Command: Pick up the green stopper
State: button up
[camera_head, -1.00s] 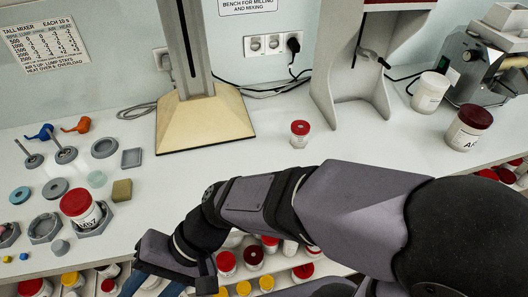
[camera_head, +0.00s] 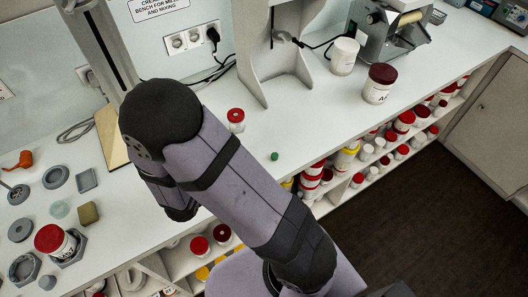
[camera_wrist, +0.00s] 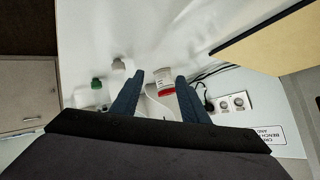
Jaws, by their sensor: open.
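The green stopper (camera_head: 275,156) is a small dark-green piece on the white bench top, right of a small red-lidded jar (camera_head: 236,120) and near the front edge. A green piece (camera_wrist: 97,84) that looks like it also shows in the wrist view, left of my gripper. My gripper (camera_wrist: 160,76) is open, with two blue fingers apart and nothing held between them. The red-lidded jar shows beyond the fingers in the wrist view (camera_wrist: 167,90). In the head view the arm hides the fingers.
A grey machine stand (camera_head: 275,85) is behind the stopper. A white jar (camera_head: 344,56) and a dark-red-lidded jar (camera_head: 379,84) stand to its right. Nuts, discs and a labelled jar (camera_head: 56,243) crowd the left. The bench around the stopper is clear.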

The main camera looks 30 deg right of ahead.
aim_at(274, 156)
jog(key=s+d+h, duration=0.1)
jog(key=s+d, duration=0.1)
jog(key=d, duration=0.1)
jog(key=s+d+f+n+g+h, duration=0.1)
jog(key=s+d+h, duration=0.1)
jog(key=s+d, duration=0.1)
jog(key=s+d+h+b, duration=0.1)
jog(key=s+d, duration=0.2)
jog(key=d, duration=0.1)
jog(key=shift+s+d+f+g, duration=0.15)
jog(key=shift+d+f+g, duration=0.1)
jog(key=shift+g, duration=0.15)
jog(key=shift+x, duration=1)
jog(key=shift+p, duration=0.3)
jog(key=shift+f+p+x, duration=0.1)
jog(key=shift+p+x, duration=0.4)
jog(key=shift+x, duration=0.8)
jog(key=shift+f+p+x, duration=0.15)
jog(key=shift+p+x, duration=0.35)
jog(key=shift+x, duration=0.8)
jog(key=shift+a, duration=0.1)
grip_shut()
